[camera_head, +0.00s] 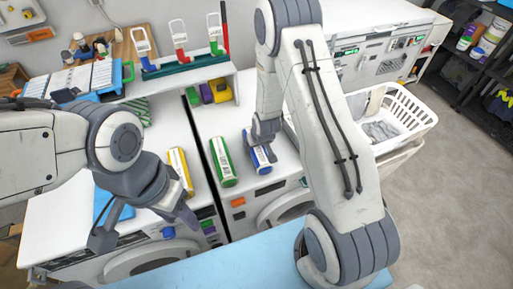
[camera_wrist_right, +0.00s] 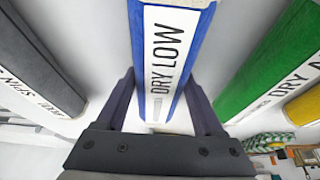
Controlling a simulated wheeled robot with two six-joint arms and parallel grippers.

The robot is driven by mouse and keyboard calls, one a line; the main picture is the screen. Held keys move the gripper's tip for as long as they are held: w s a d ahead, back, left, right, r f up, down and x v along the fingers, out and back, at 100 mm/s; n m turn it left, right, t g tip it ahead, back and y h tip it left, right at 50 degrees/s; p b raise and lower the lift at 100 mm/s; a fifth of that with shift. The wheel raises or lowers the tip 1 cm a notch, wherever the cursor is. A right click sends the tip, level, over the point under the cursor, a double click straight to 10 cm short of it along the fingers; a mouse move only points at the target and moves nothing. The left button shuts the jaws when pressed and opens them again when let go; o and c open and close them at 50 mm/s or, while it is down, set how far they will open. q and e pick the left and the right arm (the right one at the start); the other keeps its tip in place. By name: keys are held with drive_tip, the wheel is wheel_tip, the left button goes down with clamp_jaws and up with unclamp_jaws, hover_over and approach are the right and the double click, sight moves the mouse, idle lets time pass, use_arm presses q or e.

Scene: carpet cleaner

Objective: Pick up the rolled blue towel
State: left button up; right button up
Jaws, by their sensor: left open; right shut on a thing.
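The rolled blue towel (camera_head: 259,157) lies on the white machine top in the head view, right of the green roll. In the right wrist view the blue towel (camera_wrist_right: 206,35) has a white label reading "DRY LOW". My right gripper (camera_head: 264,138) is over it, shut on it with one finger on each side; the fingers also show in the wrist view (camera_wrist_right: 160,95). The towel's far part is partly hidden by the gripper in the head view. My left gripper (camera_head: 146,226) is open and empty, near the front edge of the left machine.
A green roll (camera_head: 222,162) and a yellow roll (camera_head: 181,170) lie to the left. A grey roll (camera_wrist_right: 38,62) shows in the wrist view. A white laundry basket (camera_head: 408,113) stands at the right. A rack with colored handles (camera_head: 185,61) is behind.

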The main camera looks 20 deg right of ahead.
sight(257, 159)
drive_tip(key=shift+r, duration=0.45)
drive_tip(key=r, duration=0.1)
drive_tip(key=r+b, duration=0.2)
drive_tip(key=shift+s+d+r, duration=0.25)
drive_tip(key=shift+d+r, duration=0.05)
drive_tip(key=shift+d, duration=0.1)
drive_tip(key=s+d+r+p, duration=0.3)
drive_tip(key=s+d+r, duration=0.4)
drive_tip(key=d, duration=0.1)
drive_tip(key=a+f+b, duration=0.2)
drive_tip(key=a+f, duration=0.1)
drive_tip(key=a+f+b, duration=0.2)
drive_tip(key=a+b, duration=0.1)
drive_tip(key=a, duration=0.1)
drive_tip(key=w+a+f+b, duration=0.1)
drive_tip(key=a+f+b, duration=0.2)
drive_tip(key=shift+w+a+f, duration=0.1)
drive_tip(key=shift+a+f, duration=0.1)
drive_tip(key=shift+f, duration=0.1)
drive_tip(key=shift+a, duration=0.2)
